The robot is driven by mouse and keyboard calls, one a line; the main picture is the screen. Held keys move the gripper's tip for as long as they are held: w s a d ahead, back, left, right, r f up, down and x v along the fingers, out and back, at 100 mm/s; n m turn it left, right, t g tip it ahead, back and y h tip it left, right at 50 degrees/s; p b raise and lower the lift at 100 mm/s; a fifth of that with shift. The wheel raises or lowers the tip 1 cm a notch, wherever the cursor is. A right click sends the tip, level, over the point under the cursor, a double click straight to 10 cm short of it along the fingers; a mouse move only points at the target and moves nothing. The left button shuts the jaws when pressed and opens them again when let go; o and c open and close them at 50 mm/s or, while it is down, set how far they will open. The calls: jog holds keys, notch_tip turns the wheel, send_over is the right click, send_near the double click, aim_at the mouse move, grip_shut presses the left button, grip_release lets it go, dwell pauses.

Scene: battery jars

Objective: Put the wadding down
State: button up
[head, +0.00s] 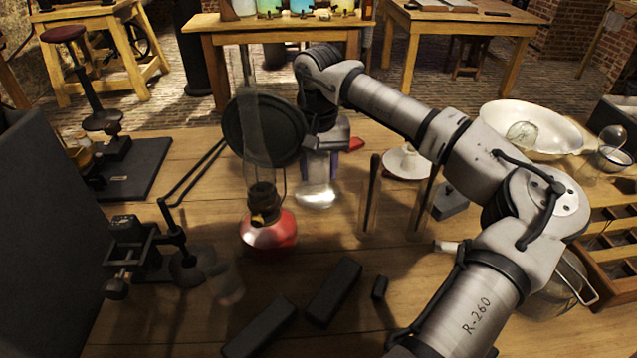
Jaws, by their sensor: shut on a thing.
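My gripper (322,146) points down over the middle of the table, beyond the red-based lamp. A clear vessel with a bluish band (319,168) shows just below the gripper. A bright whitish shape (317,197) is at its foot; I cannot tell whether this is glass or wadding, or whether it touches the gripper.
The red-based lamp (268,232) with its tall chimney stands in front of the gripper. Two clear jars with dark rods (371,205) stand to its right. A white basin (530,128) is at the back right. Dark blocks (334,290) lie in front. A wooden compartment tray (610,240) is at right.

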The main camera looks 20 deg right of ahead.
aim_at(318, 181)
jog(key=shift+f, duration=2.3)
jog(key=shift+f, duration=0.2)
jog(key=o, duration=0.7)
jog(key=shift+o, duration=0.2)
jog(key=shift+r, duration=0.15)
notch_tip(318, 181, up, 12)
jog(key=shift+r, duration=0.1)
